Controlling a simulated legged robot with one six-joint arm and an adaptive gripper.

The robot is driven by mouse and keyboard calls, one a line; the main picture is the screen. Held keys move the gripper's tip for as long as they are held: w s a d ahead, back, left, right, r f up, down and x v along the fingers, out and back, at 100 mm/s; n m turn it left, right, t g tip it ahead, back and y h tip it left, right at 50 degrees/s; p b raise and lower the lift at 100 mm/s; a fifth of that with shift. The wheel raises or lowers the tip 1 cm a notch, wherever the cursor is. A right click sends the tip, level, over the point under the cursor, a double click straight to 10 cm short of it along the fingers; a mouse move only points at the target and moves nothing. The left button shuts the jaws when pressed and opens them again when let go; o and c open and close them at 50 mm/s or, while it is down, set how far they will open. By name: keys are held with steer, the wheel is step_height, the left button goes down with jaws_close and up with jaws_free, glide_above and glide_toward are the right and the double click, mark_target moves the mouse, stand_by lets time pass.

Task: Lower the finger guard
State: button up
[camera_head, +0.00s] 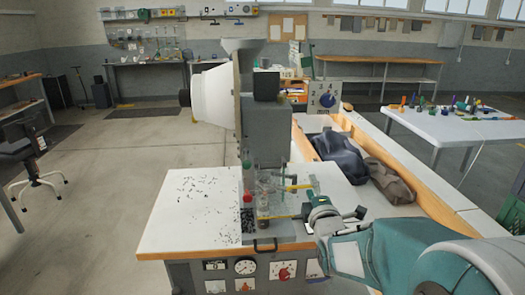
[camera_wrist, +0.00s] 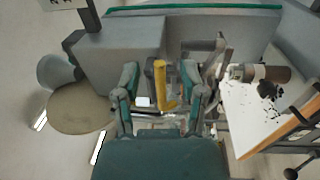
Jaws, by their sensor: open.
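The eyelet press (camera_head: 262,135) stands on a white-topped bench. At its front right is a small clear panel that looks like the finger guard (camera_head: 313,184), with a yellow bar (camera_head: 299,187) beside it. In the wrist view a yellow L-shaped handle (camera_wrist: 164,84) shows between my fingers. My gripper (camera_wrist: 158,72) is open, one finger on each side of the handle, with gaps visible; I cannot tell how deep the handle lies between them. In the head view my gripper (camera_head: 314,206) is just right of the press front, and partly hides the lower work area.
Small dark eyelets lie scattered on the white bench top (camera_head: 180,225).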

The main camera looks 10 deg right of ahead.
steer(key=s+d, duration=0.4)
steer(key=s, duration=0.2)
stand_by(0.7)
